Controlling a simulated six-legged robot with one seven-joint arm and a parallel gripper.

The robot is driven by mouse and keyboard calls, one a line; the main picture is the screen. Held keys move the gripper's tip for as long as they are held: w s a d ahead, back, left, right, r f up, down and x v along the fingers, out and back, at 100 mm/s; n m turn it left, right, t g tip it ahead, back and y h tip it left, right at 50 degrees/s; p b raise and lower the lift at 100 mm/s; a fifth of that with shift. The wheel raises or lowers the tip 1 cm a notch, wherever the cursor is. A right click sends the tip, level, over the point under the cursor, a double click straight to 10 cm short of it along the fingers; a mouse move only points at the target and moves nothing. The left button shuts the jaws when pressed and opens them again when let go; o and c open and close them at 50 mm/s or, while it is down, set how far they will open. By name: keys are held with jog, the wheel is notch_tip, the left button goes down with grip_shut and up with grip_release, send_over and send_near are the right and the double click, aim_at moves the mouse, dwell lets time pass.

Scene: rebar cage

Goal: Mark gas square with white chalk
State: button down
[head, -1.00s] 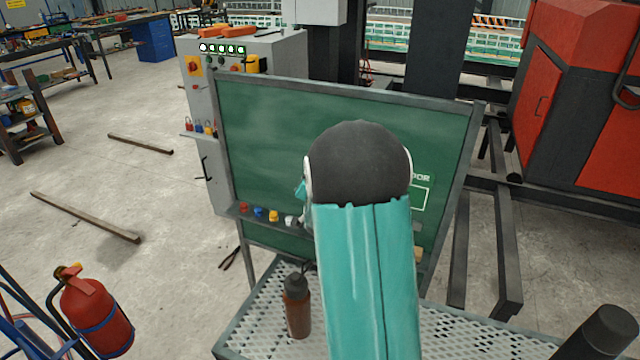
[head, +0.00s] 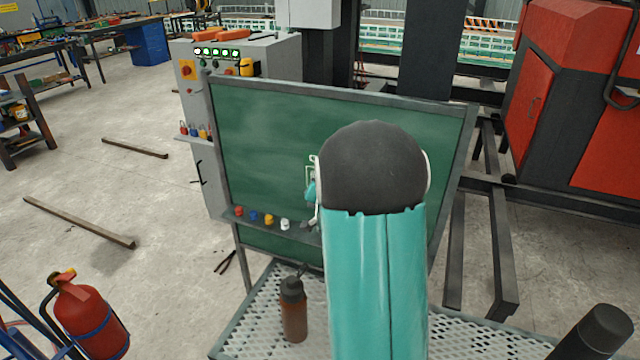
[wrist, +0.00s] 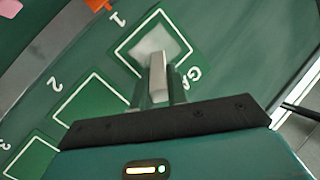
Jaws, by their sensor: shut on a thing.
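The green chalkboard (head: 265,125) stands upright behind the mesh table. In the wrist view, the square beside the number 1 and a partly hidden label starting "GA" is the gas square (wrist: 183,44), outlined in white. A pale white smear of chalk fills part of it. My gripper (wrist: 156,92) is shut on a white chalk (wrist: 157,72), whose far end lies over the lower edge of the smear. I cannot tell for sure whether it touches the board. In the head view my arm hides most of the gripper, the chalk and the square.
Empty outlined squares stand beside 2 (wrist: 93,100) and 3 (wrist: 33,153). A ledge (head: 265,225) under the board holds small coloured pieces. A brown bottle (head: 293,312) stands on the mesh table (head: 255,325). A fire extinguisher (head: 88,318) is at lower left.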

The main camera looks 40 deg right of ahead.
jog(key=shift+w+a, duration=0.5)
jog(key=shift+w, duration=0.4)
jog(key=shift+w+a, duration=0.5)
jog(key=shift+w, duration=0.35)
jog(key=s+a, duration=0.3)
jog(key=a, duration=0.2)
dwell(0.6)
jog(key=shift+s+a, duration=0.1)
jog(key=shift+a, duration=0.1)
jog(key=shift+s+a, duration=0.4)
jog(key=shift+a, duration=0.2)
jog(key=shift+s+a, duration=0.35)
jog(key=shift+a, duration=0.25)
jog(key=shift+w+d, duration=0.1)
